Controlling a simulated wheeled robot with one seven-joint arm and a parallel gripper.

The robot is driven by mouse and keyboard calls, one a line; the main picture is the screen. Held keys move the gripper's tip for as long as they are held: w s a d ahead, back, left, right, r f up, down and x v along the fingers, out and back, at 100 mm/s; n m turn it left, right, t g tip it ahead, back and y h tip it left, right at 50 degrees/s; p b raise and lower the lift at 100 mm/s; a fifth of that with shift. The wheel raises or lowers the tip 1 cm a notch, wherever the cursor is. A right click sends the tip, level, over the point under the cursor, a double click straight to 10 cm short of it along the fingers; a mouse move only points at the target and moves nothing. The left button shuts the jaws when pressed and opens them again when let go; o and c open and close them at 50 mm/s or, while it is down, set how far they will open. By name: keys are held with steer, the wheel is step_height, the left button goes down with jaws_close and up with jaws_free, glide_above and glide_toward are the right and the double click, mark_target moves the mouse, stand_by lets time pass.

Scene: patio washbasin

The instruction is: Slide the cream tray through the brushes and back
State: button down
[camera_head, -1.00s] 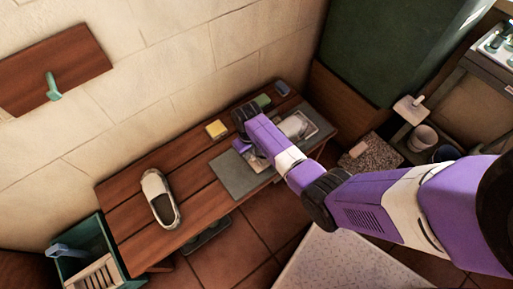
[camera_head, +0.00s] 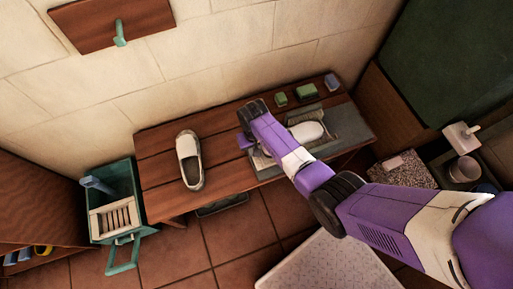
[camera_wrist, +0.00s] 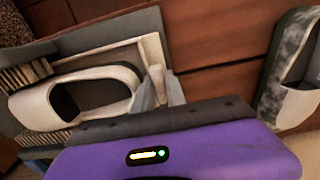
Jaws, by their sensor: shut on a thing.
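The cream tray (camera_wrist: 152,47) lies flat on a grey base (camera_wrist: 95,36) and carries a white shoe (camera_wrist: 80,97); the shoe also shows in the head view (camera_head: 307,131). Brush bristles (camera_wrist: 28,74) stand beside the shoe at the tray's far left end, and more lie along its lower side. My gripper (camera_wrist: 160,88) is shut on a small upright handle at the tray's near end. In the head view my gripper (camera_head: 248,143) is at the left end of the grey base, and my arm hides part of the tray.
A second shoe (camera_head: 188,160), with grey smudges in the wrist view, lies left on the wooden bench (camera_head: 160,143). Green blocks (camera_head: 307,91) and a blue one (camera_head: 331,82) line the bench's back. A green crate (camera_head: 118,190) stands left. Bare bench lies between gripper and second shoe.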

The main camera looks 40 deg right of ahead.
steer(key=shift+w+a, duration=0.1)
steer(key=shift+a, duration=0.2)
steer(key=c, duration=1.6)
jaws_free()
steer(key=shift+c, duration=0.2)
steer(key=shift+r, duration=0.15)
step_height(320, 180, up, 8)
steer(key=shift+f+p, duration=0.2)
steer(key=shift+p, duration=0.8)
steer(key=shift+w, duration=0.1)
